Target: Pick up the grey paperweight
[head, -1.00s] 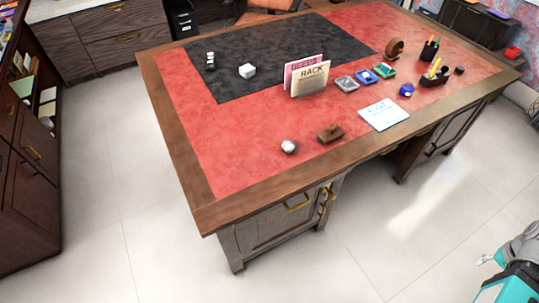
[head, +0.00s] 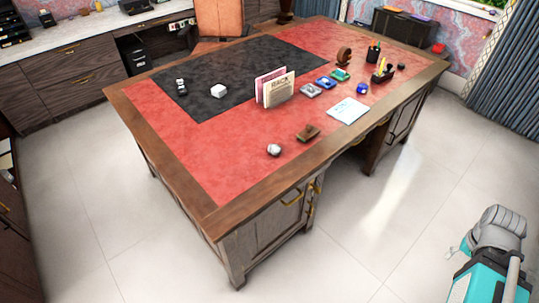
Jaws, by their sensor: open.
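The grey paperweight (head: 273,150) looks like a small, roundish, light grey lump. It rests on the red leather near the front edge of the desk (head: 228,212), left of a brown wooden block (head: 308,133). My gripper (head: 452,254) shows only in small part at the lower right, beside my folded arm. It is open and far from the paperweight, over the floor off the desk's right front side. Nothing touches the paperweight.
A rack (head: 279,93) with upright cards stands behind the paperweight. A white paper (head: 347,111), a tape dispenser (head: 344,57) and a pen holder (head: 373,53) stand farther right. The floor before the desk is clear.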

